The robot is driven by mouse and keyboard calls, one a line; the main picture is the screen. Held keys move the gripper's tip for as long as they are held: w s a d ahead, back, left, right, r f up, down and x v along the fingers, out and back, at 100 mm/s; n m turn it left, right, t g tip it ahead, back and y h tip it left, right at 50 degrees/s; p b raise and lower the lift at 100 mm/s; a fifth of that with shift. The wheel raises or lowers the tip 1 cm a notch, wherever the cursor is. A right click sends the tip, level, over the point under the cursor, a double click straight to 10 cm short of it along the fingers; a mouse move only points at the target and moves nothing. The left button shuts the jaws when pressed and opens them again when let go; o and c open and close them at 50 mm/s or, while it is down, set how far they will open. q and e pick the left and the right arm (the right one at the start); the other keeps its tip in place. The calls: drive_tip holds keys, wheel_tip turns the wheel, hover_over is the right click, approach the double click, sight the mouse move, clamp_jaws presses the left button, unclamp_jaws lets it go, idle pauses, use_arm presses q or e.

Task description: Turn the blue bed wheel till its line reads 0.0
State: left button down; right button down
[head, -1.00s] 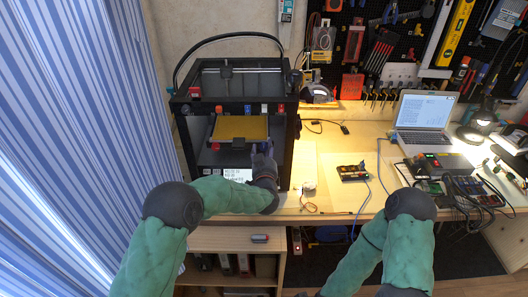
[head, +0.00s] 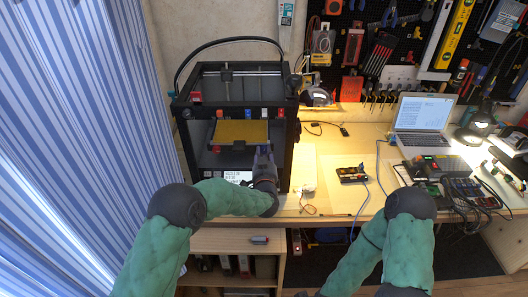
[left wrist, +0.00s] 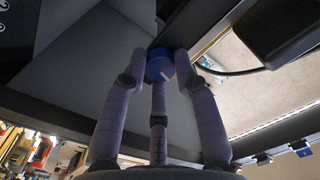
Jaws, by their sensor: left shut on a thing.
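The blue bed wheel (left wrist: 160,66) shows in the left wrist view between my left gripper's fingertips, with a short white line on its face. My left gripper (head: 263,150) is shut on the wheel at the front right of the black 3D printer (head: 288,150). In the head view the gripper hides most of the wheel. The yellow bed plate (head: 241,131) lies inside the printer, just behind and left of the gripper. A white display with dark text (head: 238,176) is low on the printer's front, too small to read. My right gripper is out of view.
The wooden bench (head: 330,205) is fairly clear right of the printer, with a small dark circuit board (head: 352,174) on it. A laptop (head: 424,115) and electronics stand farther right. A striped blue curtain (head: 80,130) hangs at the left.

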use_arm(q)
drive_tip(key=m+p, duration=0.2)
drive_tip(key=m, duration=0.1)
drive_tip(key=shift+r+m, duration=0.1)
drive_tip(key=shift+m, duration=0.3)
drive_tip(key=m+p, duration=0.1)
drive_tip(key=m, duration=0.2)
drive_tip(key=shift+m+p, duration=0.3)
drive_tip(key=m+p, duration=0.1)
drive_tip(key=m, duration=0.3)
drive_tip(key=shift+m+p, duration=0.3)
drive_tip(key=shift+p, duration=0.05)
drive_tip(key=shift+m+p, duration=0.45)
drive_tip(key=shift+m, duration=1.15)
drive_tip(key=c, duration=1)
unclamp_jaws()
drive_tip(key=shift+o, duration=0.2)
